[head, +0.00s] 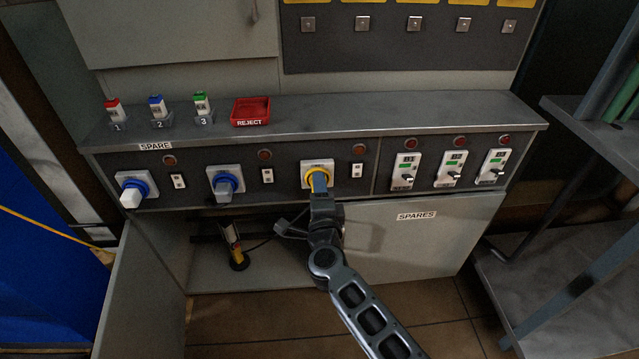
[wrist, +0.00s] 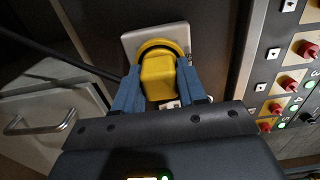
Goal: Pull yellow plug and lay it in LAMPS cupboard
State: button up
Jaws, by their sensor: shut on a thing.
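The yellow plug (wrist: 158,76) sits at the yellow-ringed socket (head: 307,171) on a white plate, the third from the left on the panel front. My gripper (head: 319,184) is shut on the plug, with one blue-grey finger on each side in the wrist view. The plug appears seated in its socket; its inner end is hidden. Below the panel is an open cupboard (head: 208,277) with its door (head: 140,290) swung out to the left. No LAMPS label is readable. A yellow-and-black lamp-like object (head: 236,252) stands inside.
The closed SPARES door (head: 420,235) is right of the opening. A red REJECT tray (head: 251,111) and several small coloured blocks are on the ledge (head: 400,120). A metal rack (head: 590,160) stands at right.

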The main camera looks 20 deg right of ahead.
grip_shut()
jog(key=p+v, duration=0.2)
jog(key=v, duration=0.4)
jog(key=shift+p, duration=0.35)
dwell(0.8)
dwell(0.3)
